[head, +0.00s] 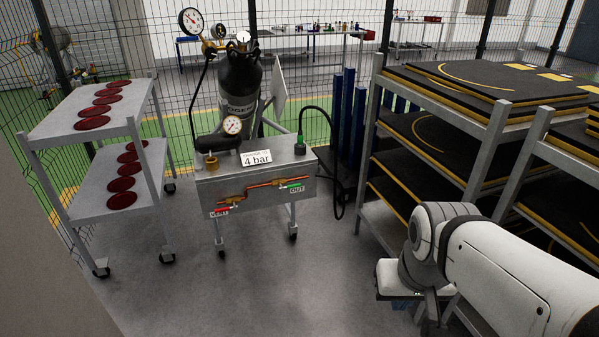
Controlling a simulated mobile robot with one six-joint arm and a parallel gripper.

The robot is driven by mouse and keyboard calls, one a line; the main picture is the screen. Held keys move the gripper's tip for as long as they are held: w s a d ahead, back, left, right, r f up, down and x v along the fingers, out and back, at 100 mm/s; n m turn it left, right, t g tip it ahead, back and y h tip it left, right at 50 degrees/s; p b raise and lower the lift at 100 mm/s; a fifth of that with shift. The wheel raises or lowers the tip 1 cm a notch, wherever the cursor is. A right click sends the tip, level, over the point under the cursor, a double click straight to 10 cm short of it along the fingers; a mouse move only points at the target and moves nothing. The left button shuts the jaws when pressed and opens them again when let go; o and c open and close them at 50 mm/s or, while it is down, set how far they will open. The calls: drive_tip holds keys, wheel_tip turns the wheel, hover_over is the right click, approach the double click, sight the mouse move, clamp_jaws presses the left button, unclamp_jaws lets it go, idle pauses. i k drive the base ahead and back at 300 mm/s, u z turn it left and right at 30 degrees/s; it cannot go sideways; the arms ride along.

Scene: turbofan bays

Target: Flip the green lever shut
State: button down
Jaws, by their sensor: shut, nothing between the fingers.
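The green lever (293,184) is small and sits at the right end of a copper pipe (262,184) on the front of a grey wheeled cart (262,202), by an "OUT" label (298,189). It looks roughly in line with the pipe, but it is too small to be sure. A red lever (222,210) sits at the pipe's lower left end by a "VENT" label. My gripper (430,312) is at the lower right, well apart from the cart and right of the lever. It is small and dark, partly hidden by my wrist, shut and empty.
A black gas cylinder (240,80) with gauges stands behind the cart. A black hose (328,140) loops down the cart's right side. A shelf rack with dark mats (440,130) stands right, close to my arm. A trolley with red discs (75,115) stands left. The floor before the cart is clear.

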sight(294, 186)
drive_tip(key=u, duration=1.15)
drive_tip(key=i, duration=1)
